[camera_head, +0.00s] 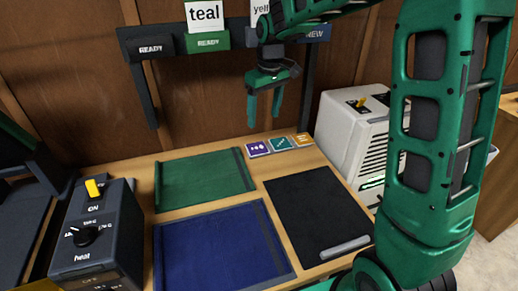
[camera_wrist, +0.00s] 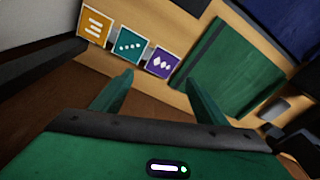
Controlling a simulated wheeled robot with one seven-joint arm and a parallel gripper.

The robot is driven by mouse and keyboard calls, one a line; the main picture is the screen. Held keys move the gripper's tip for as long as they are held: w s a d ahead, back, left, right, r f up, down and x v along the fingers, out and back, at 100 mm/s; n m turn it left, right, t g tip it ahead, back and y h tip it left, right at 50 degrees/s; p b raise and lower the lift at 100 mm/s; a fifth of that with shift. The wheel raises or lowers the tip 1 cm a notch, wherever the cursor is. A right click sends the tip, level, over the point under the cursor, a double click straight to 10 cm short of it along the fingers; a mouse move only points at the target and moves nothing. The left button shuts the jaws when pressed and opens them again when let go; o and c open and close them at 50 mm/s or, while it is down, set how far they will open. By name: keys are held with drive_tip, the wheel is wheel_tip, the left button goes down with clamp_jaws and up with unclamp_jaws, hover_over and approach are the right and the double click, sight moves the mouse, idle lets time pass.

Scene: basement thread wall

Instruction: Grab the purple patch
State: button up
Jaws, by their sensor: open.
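The purple patch (camera_head: 258,149) is a small square with pale diamond marks. It lies flat on the wooden table's back edge, at the left end of a row of three patches. In the wrist view the purple patch (camera_wrist: 162,63) lies beyond and between my fingertips. My gripper (camera_head: 264,122) is green, open and empty, pointing down above and behind the patch row. In the wrist view my gripper (camera_wrist: 158,84) shows its two fingers apart, with nothing between them.
A teal patch (camera_head: 282,144) and an orange patch (camera_head: 303,139) lie right of the purple one. A green mat (camera_head: 200,180), blue mat (camera_head: 220,245) and black mat (camera_head: 315,215) cover the table. A white machine (camera_head: 345,130) stands right; a dark control box (camera_head: 95,235) stands left. A sign rack (camera_head: 160,48) hangs behind.

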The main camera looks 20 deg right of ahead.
sight(257, 148)
drive_tip(key=f, duration=0.4)
drive_tip(key=w+a+f, duration=0.1)
drive_tip(key=f, duration=0.3)
drive_tip(key=w+f, duration=0.1)
drive_tip(key=f, duration=0.3)
drive_tip(key=shift+a, duration=0.2)
drive_tip(key=shift+f, duration=0.1)
drive_tip(key=c, duration=1)
